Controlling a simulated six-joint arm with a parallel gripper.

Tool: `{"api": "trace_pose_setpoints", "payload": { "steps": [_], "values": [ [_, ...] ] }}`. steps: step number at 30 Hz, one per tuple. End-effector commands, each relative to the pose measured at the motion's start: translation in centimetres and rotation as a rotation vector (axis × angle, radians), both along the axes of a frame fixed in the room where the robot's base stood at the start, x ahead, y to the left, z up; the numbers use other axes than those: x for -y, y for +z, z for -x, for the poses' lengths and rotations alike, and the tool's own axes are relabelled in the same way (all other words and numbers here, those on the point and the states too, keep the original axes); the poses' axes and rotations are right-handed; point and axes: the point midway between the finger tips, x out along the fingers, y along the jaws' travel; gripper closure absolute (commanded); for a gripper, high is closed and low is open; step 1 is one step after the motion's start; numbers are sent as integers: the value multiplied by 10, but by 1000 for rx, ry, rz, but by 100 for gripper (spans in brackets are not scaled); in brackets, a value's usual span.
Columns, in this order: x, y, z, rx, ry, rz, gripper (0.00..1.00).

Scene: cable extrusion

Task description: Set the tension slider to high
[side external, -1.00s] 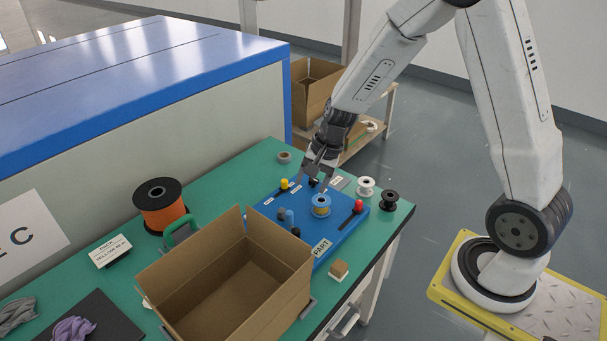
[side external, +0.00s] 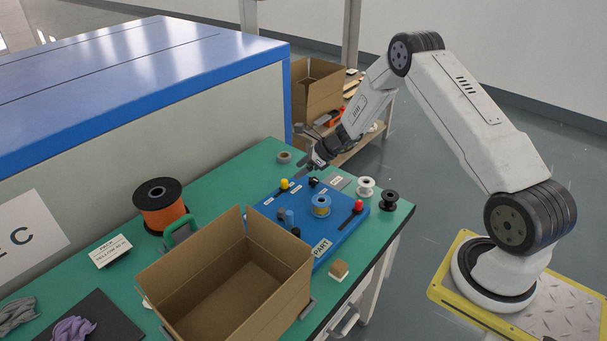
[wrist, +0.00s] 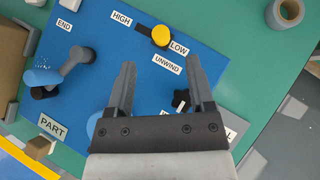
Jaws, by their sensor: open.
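The tension slider is a yellow knob (wrist: 160,35) in a dark slot on the blue panel (wrist: 215,40). In the wrist view it sits at the end of the slot by the LOW label (wrist: 179,47), and the dark slot runs from it towards the HIGH label (wrist: 121,18). The yellow knob (side external: 284,184) also shows in the side view, at the panel's far left. My gripper (wrist: 160,63) is open and empty, with the knob ahead of the gap between its fingertips and apart from them. In the side view my gripper (side external: 314,166) hangs above the panel's far edge.
A black knob (wrist: 181,98) by the UNWIND label is near the right finger. A blue-topped handle (wrist: 42,77) stands at left. An open cardboard box (side external: 180,279) stands in front.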

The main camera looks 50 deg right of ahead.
Motion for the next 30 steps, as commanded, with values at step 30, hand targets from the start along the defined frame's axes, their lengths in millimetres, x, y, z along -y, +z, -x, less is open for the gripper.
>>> {"api": "trace_pose_setpoints", "payload": {
  "steps": [30],
  "values": [
    [-26, -48, -40, 1, -1, -1, 31]
  ]
}}
